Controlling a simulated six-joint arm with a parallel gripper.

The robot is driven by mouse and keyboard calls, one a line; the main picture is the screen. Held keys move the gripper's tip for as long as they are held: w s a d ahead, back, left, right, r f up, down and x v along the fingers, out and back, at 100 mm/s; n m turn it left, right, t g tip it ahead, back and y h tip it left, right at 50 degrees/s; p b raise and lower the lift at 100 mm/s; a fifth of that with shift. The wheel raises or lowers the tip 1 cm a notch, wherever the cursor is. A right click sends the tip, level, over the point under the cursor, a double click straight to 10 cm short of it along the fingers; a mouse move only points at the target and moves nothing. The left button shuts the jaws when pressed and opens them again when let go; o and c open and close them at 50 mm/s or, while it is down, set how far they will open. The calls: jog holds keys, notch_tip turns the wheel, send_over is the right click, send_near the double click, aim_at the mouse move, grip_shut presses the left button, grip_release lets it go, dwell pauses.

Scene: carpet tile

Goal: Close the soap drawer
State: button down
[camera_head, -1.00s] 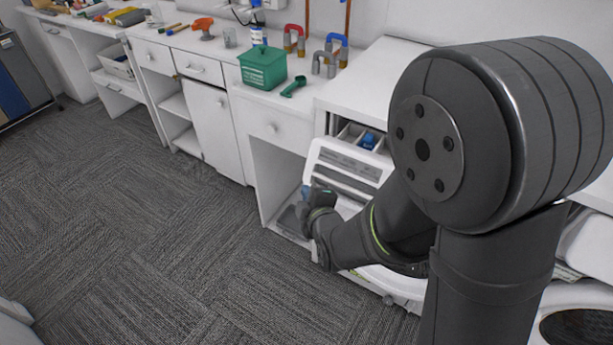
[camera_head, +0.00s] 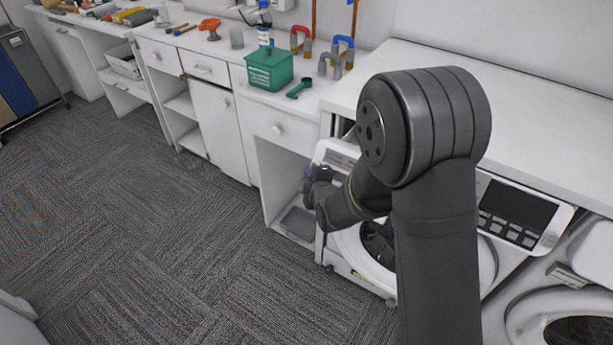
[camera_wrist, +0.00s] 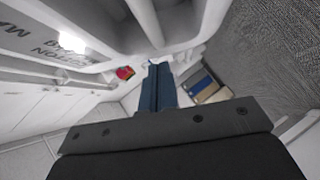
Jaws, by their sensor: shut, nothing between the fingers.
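The white front-loading washing machine (camera_head: 343,262) stands under the counter, with its round door partly hidden by my arm. The soap drawer is at its upper left, mostly hidden behind my arm, so I cannot tell how far out it stands. A white slatted front piece (camera_head: 338,158) shows just left of my arm. My gripper (camera_head: 307,180) is at the left front of the machine, beside this piece. In the wrist view its blue fingers (camera_wrist: 157,85) are together and empty. White panels with the lettering "COTTON" (camera_wrist: 50,50) are close beside them; contact is unclear.
A green basket (camera_head: 268,70) and green scoop (camera_head: 299,88) are on the counter above. An open recess (camera_head: 290,190) is left of the machine. The carpet floor (camera_head: 170,240) in front is clear.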

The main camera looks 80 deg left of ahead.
aim_at(332, 158)
jog(key=shift+w+a, duration=0.1)
jog(key=w+a, duration=0.8)
jog(key=w, duration=0.1)
jog(key=shift+a+r, duration=0.15)
jog(key=shift+a, duration=0.25)
jog(key=shift+w, duration=0.1)
jog(key=s+d, duration=0.1)
jog(key=s+d+r, duration=0.1)
jog(key=shift+s+d+r, duration=0.15)
jog(key=shift+s+r, duration=0.1)
jog(key=shift+s, duration=0.1)
jog(key=v, duration=1)
jog(key=shift+s+d, duration=0.2)
jog(key=shift+d, duration=0.1)
jog(key=shift+a, duration=0.1)
